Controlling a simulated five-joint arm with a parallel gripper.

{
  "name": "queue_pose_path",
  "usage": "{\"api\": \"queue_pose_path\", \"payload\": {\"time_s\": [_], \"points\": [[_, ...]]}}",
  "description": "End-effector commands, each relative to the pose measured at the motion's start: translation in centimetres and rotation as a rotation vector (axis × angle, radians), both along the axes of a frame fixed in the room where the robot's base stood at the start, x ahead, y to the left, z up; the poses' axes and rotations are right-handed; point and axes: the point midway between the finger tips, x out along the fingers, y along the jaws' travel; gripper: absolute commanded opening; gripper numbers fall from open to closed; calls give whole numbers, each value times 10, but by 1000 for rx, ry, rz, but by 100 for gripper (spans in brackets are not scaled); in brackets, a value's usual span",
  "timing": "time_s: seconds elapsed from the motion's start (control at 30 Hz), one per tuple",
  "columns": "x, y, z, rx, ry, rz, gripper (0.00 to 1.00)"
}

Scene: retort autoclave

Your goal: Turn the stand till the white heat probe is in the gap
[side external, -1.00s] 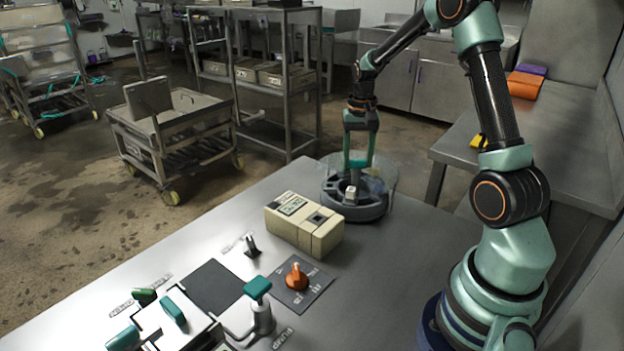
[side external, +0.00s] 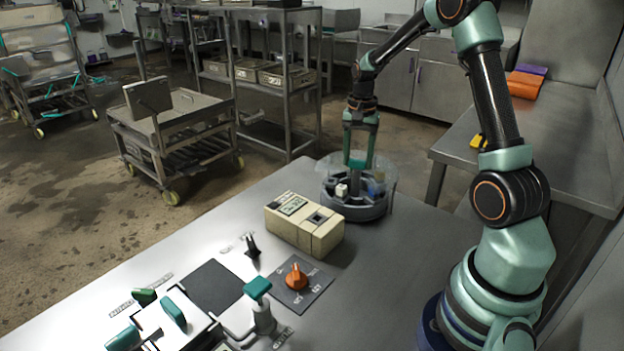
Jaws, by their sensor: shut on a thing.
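The stand (side external: 362,211) is a round grey turntable at the far end of the steel table, with compartments and a clear guard (side external: 384,169) around its upper part. A small white piece, which looks like the white heat probe (side external: 341,190), sits in it at the front left. A blue item (side external: 376,188) sits on the right side. My gripper (side external: 358,165) points down into the middle of the stand and is shut on its centre part, which the fingers mostly hide. I cannot make out the gap's edges clearly.
A beige meter box (side external: 304,224) stands close in front of the stand. Nearer are an orange knob (side external: 296,276), a teal-topped lever (side external: 259,290) and a black switch (side external: 252,246). The table (side external: 385,275) is bare to the right of these.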

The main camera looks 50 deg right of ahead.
Motion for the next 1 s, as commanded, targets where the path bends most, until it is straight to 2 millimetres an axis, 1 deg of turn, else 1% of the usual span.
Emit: {"api": "queue_pose_path", "payload": {"time_s": [0.03, 0.5, 0.53, 0.6, 0.9, 1.0], "points": [[2, -3, 4, -6, -10, -6, 0], [2, -3, 4, -7, -11, -13, 0], [2, -3, 4, -7, -11, -13, 65], [2, -3, 4, -6, -10, -12, 88], [1, -1, 2, -3, -4, -11, 88], [1, -1, 6, -3, -5, -10, 88]]}}
